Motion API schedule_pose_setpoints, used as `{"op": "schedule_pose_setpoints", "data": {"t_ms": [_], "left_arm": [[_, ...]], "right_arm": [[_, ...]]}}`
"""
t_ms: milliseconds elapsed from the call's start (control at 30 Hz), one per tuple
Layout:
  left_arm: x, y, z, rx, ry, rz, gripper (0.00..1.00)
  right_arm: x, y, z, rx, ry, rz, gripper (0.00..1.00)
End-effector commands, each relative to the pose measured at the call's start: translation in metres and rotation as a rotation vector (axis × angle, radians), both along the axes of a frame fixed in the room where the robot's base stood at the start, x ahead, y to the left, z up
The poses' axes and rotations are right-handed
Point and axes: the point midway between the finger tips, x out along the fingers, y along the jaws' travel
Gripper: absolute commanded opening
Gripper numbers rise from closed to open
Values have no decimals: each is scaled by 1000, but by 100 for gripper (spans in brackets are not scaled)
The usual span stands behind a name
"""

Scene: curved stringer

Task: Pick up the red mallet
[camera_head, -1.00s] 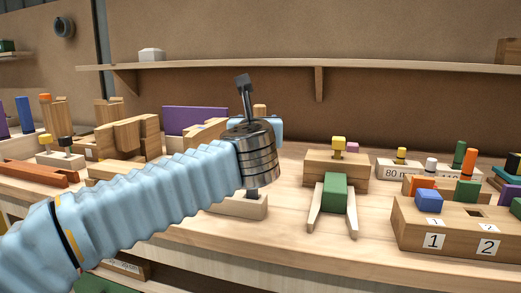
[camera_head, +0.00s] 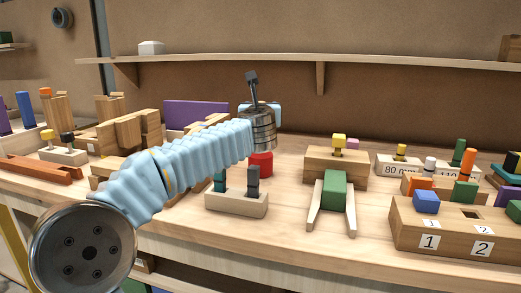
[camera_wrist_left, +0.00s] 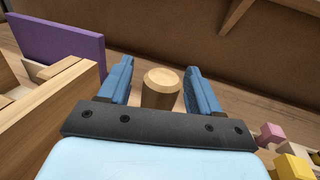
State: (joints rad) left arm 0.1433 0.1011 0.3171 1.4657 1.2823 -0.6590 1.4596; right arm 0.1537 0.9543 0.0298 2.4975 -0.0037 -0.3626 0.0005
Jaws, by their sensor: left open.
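The red mallet's head (camera_head: 261,164) shows on the bench in the head view, partly hidden behind my left wrist. In the left wrist view a round wooden post (camera_wrist_left: 160,90), apparently its upright handle, stands between the two blue fingers. My left gripper (camera_wrist_left: 160,78) is open, one finger on each side of the post with a gap on both sides. In the head view my left gripper (camera_head: 262,108) is mostly hidden behind its own wrist, above the red head. My right gripper is not in view.
A purple panel (camera_head: 195,114) and wooden blocks (camera_head: 128,131) stand to the left. A light block with two pegs (camera_head: 236,204) is in front of the mallet. A wooden block with a green piece (camera_head: 334,190) is to the right. A shelf (camera_head: 400,67) runs along the back wall.

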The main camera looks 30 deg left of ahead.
Motion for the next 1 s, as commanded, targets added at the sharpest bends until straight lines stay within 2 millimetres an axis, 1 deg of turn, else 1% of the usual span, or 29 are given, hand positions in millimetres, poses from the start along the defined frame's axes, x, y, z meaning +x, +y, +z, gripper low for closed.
{"op": "schedule_pose_setpoints", "data": {"t_ms": [200, 233, 600, 633, 1000], "left_arm": [[1, 1, 0, 0, -1, 0, 64], [1, 1, 0, 0, -1, 0, 61], [1, 1, 0, 0, -1, 0, 4], [1, 1, 0, 0, -1, 0, 0], [1, 1, 1, 0, -2, 0, 0]], "right_arm": [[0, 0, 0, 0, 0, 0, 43], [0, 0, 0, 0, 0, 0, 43], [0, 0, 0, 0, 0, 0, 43], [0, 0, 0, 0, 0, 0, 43], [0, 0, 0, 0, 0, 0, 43]]}}
